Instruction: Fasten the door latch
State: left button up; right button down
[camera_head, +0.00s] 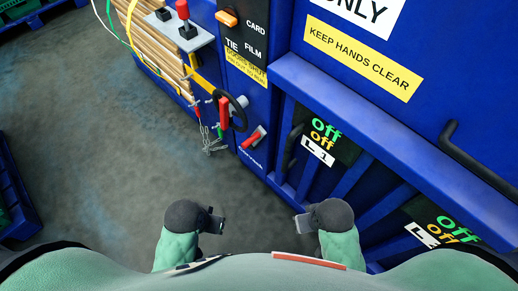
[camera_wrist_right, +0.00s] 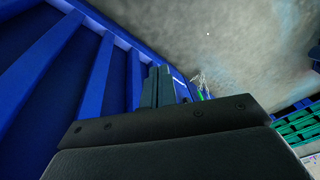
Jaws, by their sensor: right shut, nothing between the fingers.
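The blue baler door (camera_head: 345,190) with ribs fills the right of the head view. Near its left edge are a red-handled lever (camera_head: 254,137) and a black ring-shaped wheel (camera_head: 243,110) with a red grip beside it. I cannot tell for certain which of these is the latch. My right gripper (camera_head: 299,223) is shut and empty, low in front of the door and apart from the lever. Its fingers also show in the wrist view (camera_wrist_right: 158,86), close together. My left gripper (camera_head: 217,223) is over the floor to the left, touching nothing visible; its jaw gap is unclear.
A chain (camera_head: 211,142) hangs left of the wheel. Black door handles (camera_head: 290,148) stick out from the blue front. A blue crate (camera_head: 18,205) stands at far left. The grey floor between is clear.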

aim_at(247, 146)
jog(key=k+j+z, duration=0.15)
jog(key=j, duration=0.25)
jog(key=j+z, duration=0.2)
jog(key=j, duration=0.2)
jog(key=k+j+z, duration=0.15)
jog(key=j, duration=0.2)
jog(key=k+j, duration=0.1)
jog(key=j, duration=0.25)
jog(key=k+j+u, duration=0.1)
jog(key=j, duration=0.2)
jog(key=k+j, duration=0.1)
jog(key=j, duration=0.25)
